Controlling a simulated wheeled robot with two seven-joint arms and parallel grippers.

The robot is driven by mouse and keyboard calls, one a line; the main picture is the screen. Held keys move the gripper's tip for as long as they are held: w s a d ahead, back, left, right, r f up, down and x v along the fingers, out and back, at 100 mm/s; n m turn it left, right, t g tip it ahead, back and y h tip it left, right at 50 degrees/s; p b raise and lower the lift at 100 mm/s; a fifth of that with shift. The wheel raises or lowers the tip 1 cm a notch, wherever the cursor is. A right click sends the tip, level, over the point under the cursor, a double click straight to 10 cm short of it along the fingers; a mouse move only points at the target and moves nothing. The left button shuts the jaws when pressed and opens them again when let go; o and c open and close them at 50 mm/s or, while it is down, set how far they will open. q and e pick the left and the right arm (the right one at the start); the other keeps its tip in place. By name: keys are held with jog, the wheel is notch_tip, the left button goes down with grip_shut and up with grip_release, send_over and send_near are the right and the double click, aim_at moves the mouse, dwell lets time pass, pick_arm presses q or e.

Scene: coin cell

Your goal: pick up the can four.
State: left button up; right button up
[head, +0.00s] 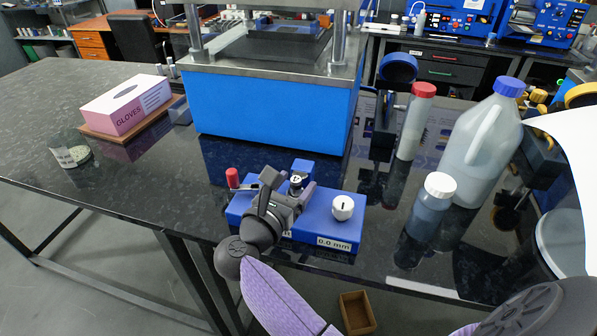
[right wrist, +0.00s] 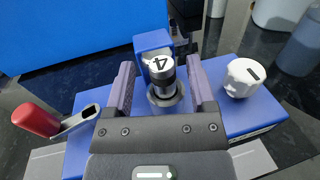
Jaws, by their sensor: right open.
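The can four is a small silver cylinder with a "4" on its top; it stands upright in a round seat on a blue device, seen in the right wrist view (right wrist: 161,72) and small in the head view (head: 296,179). My right gripper is open, with one finger on each side of the can, in the right wrist view (right wrist: 160,88) and the head view (head: 291,190). The blue device (head: 335,238) has a red-knobbed lever (head: 232,178) and a white dial (head: 343,207). My left gripper is not in view.
A large blue press (head: 265,105) stands behind the device. A red-capped bottle (head: 414,125), a large jug (head: 480,140) and a white-capped bottle (head: 431,208) stand to the right. A glove box (head: 128,108) and a glass beaker (head: 71,150) stand on the left of the dark table (head: 50,105).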

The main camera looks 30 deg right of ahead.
jog(key=shift+d, duration=0.15)
jog(key=shift+s+a+r, duration=0.15)
jog(key=shift+s+a, duration=0.2)
jog(key=shift+a, duration=0.15)
jog(key=c, duration=0.3)
jog(key=shift+w+d, duration=0.1)
jog(key=shift+d, duration=0.1)
jog(key=c, duration=0.5)
jog(key=shift+a, duration=0.1)
grip_shut()
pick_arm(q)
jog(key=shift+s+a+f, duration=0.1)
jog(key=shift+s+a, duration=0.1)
